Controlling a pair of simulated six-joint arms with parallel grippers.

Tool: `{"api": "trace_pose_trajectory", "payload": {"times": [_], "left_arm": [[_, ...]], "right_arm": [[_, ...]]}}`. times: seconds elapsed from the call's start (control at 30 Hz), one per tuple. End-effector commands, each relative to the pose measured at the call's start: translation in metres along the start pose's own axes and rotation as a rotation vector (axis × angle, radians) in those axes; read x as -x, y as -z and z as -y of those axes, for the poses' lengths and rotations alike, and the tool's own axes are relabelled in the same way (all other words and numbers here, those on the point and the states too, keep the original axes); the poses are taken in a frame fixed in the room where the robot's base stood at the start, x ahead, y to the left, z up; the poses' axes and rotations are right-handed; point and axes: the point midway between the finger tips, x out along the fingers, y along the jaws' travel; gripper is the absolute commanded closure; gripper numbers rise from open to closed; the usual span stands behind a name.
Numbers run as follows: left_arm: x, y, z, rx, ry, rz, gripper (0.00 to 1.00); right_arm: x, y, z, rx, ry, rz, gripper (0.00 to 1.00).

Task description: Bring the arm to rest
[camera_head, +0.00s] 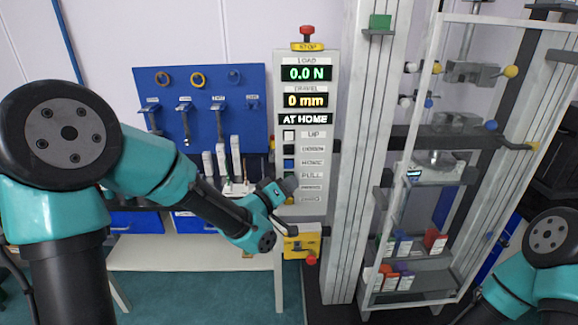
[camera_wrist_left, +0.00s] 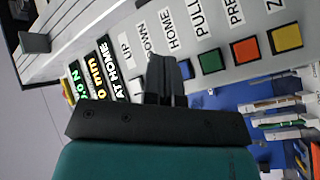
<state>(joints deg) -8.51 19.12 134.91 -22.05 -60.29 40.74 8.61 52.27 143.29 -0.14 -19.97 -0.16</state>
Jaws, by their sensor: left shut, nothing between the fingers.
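My left gripper (camera_head: 291,186) is in front of the lower part of the control panel (camera_head: 321,57). In the left wrist view its fingers (camera_wrist_left: 167,66) are together with nothing between them. They overlap the button row near the DOWN and HOME labels; whether they touch the panel I cannot tell. The green button (camera_wrist_left: 209,62), red button (camera_wrist_left: 245,50) and yellow button (camera_wrist_left: 285,38) show clear of the fingers. The panel's displays read 0.0 N, 0 mm and AT HOME (camera_head: 305,119). Part of my right arm (camera_head: 548,240) shows at the lower right; its gripper is out of view.
A blue tool board (camera_head: 217,80) hangs behind my left arm above a white bench (camera_head: 145,254). A yellow box with a red knob (camera_head: 301,244) is below the panel. A tall grey column (camera_head: 365,150) and a framed cabinet (camera_head: 425,160) with small boxes stand to the right.

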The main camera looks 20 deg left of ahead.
Motion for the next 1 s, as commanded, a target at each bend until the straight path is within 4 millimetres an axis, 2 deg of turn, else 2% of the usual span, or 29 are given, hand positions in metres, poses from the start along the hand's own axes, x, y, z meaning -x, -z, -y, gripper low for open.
{"api": "trace_pose_trajectory", "payload": {"times": [0.27,0.37,0.47,0.57,0.7,0.77,0.9,1.0], "left_arm": [[0.0,-0.002,0.004,-0.001,0.009,0.006,1.0],[0.001,-0.013,0.018,-0.007,0.046,0.029,1.0],[0.006,-0.033,0.047,-0.02,0.123,0.079,1.0],[0.016,-0.062,0.087,-0.036,0.229,0.159,1.0],[0.044,-0.113,0.148,-0.058,0.391,0.308,1.0],[0.059,-0.136,0.171,-0.063,0.454,0.378,1.0],[0.103,-0.189,0.218,-0.066,0.589,0.559,1.0],[0.141,-0.227,0.244,-0.055,0.671,0.7,1.0]], "right_arm": [[0.0,0.0,0.0,0.0,0.0,0.0,0.57],[0.0,0.0,0.0,0.0,0.0,0.0,0.57],[0.0,0.0,0.0,0.0,0.0,0.0,0.57],[0.0,0.0,0.0,0.0,0.0,0.0,0.57],[0.0,0.0,0.0,0.0,0.0,0.0,0.57],[0.0,0.0,0.0,0.0,0.0,0.0,0.57],[0.0,0.0,0.0,0.0,0.0,0.0,0.57],[0.0,0.0,0.0,0.0,0.0,0.0,0.57]]}}
